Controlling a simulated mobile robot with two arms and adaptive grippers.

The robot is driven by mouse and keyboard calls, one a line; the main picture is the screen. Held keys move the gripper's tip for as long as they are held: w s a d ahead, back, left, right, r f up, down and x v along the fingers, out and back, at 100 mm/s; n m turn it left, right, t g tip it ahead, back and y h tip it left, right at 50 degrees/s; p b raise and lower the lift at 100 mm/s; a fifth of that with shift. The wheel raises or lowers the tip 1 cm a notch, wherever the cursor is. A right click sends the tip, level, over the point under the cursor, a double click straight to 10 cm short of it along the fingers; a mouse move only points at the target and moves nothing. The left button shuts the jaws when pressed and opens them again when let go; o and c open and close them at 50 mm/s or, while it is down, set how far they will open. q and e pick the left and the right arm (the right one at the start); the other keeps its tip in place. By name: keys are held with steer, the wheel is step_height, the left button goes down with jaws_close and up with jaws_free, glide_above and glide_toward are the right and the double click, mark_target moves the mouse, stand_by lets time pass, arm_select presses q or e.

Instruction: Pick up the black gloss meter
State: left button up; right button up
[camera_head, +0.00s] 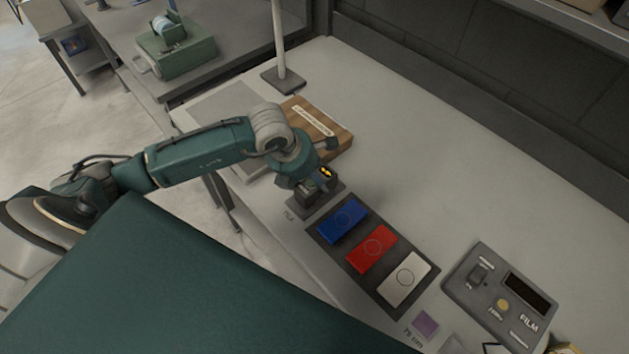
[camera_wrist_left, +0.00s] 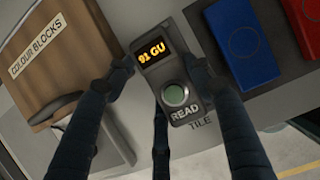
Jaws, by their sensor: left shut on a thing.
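The black gloss meter (camera_wrist_left: 166,76) has a lit amber display reading 91 GU and a green button above the word READ in the left wrist view. In the head view the gloss meter (camera_head: 324,178) is partly hidden by my left gripper (camera_head: 312,186). In the wrist view the fingers of my left gripper (camera_wrist_left: 155,84) are around the meter's sides and shut on it. The meter is over or on the dark plate labelled TILE; I cannot tell if it is lifted. My right gripper is not in view.
A wooden COLOUR BLOCKS box (camera_head: 318,122) stands beside the meter. A dark tray (camera_head: 355,265) holds blue (camera_head: 343,221), red (camera_head: 371,248) and white (camera_head: 404,278) panels. A grey FILM device (camera_head: 500,297) lies at right.

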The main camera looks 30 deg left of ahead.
arm_select(q)
step_height(320, 180, up, 20)
steer(key=b, duration=0.4)
stand_by(0.9)
